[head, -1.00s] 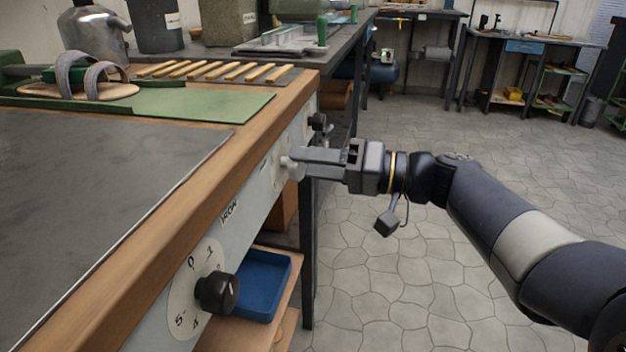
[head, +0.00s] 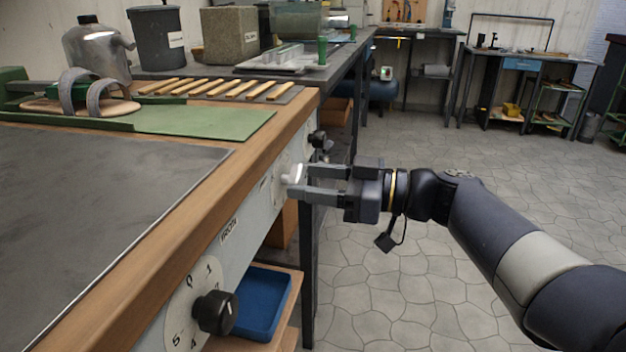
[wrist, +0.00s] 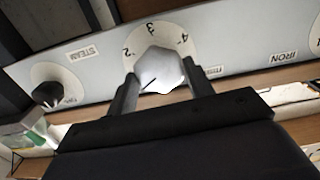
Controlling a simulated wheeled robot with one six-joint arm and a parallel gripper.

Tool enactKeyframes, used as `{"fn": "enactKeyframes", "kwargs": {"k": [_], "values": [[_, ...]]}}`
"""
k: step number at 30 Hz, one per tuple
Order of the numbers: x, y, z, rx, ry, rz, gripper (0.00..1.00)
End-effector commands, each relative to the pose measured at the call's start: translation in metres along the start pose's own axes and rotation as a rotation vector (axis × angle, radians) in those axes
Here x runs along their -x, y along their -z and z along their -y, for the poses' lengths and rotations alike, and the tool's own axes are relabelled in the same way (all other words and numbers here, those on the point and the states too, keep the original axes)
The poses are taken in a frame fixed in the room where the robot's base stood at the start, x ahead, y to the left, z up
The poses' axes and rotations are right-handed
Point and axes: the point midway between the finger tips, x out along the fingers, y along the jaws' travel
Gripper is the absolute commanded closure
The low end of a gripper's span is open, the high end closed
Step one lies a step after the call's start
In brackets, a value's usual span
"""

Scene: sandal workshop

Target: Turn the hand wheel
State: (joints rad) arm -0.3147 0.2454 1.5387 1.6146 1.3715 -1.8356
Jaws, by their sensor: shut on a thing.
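A pale, faceted knob (wrist: 160,72) sits on a round white dial marked 2, 3 and 4 on the bench's front panel. A dark line marks the knob's face. It also shows in the head view (head: 292,174), small and partly between the fingers. My gripper (wrist: 158,84) is shut on this knob, one finger on each side. In the head view my gripper (head: 303,180) reaches the panel from the right, its fingers one above the other. No spoked wheel shows; I cannot tell whether this knob is the hand wheel.
A black knob (head: 215,312) on the IRON dial stands nearer on the same panel. Another black knob (wrist: 47,94) is beside the STEAM label. A blue tray (head: 262,302) lies on a shelf below. The floor (head: 400,300) right of the bench is clear.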

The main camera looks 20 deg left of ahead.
Motion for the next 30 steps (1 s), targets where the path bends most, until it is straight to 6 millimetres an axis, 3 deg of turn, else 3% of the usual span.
{"fn": "enactKeyframes", "kwargs": {"k": [30], "values": [[-0.0001,-0.0026,0.0026,0.884,0.002,0.001,0.74]]}}
